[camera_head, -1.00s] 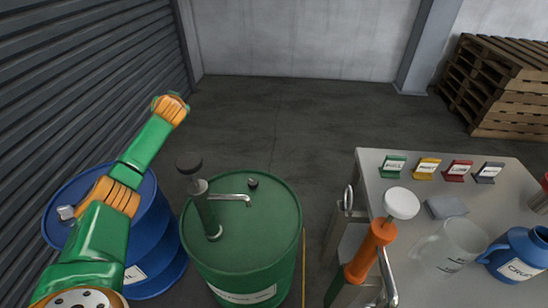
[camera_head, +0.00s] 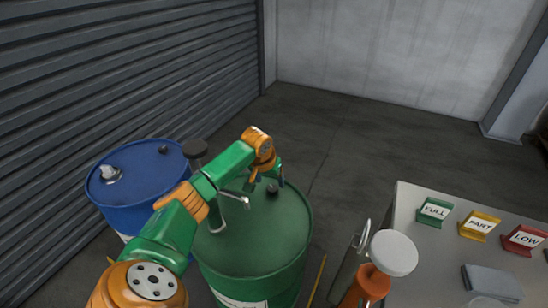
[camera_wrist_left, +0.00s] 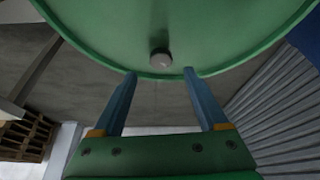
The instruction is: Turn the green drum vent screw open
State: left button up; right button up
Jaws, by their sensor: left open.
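The green drum (camera_head: 262,235) stands upright in the middle of the head view. Its vent screw (camera_head: 272,190) is a small dark knob on the lid, near the rim. In the left wrist view, the vent screw (camera_wrist_left: 160,58) is a round grey-topped knob near the drum's edge. My left gripper (camera_head: 274,176) is above the lid by the screw. Its fingers (camera_wrist_left: 159,73) are open and empty, pointing towards the lid, with the screw just beyond the gap between the tips. I cannot tell how far above the screw they are.
A dark-knobbed hand pump (camera_head: 195,149) with a metal spout stands on the green drum, close to my left arm. A blue drum (camera_head: 130,180) is at left. Open floor lies behind.

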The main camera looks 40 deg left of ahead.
aim_at(272, 188)
pick_arm(q)
jog(key=b+x, duration=0.1)
jog(key=x, duration=0.3)
jog(key=shift+a+f, duration=0.1)
jog(key=shift+f, duration=0.25)
jog(key=shift+w+f+b, duration=0.25)
jog(key=shift+f+b, duration=0.15)
jog(key=shift+f, duration=0.05)
jog(key=shift+a+r, duration=0.1)
jog(key=shift+c, duration=0.3)
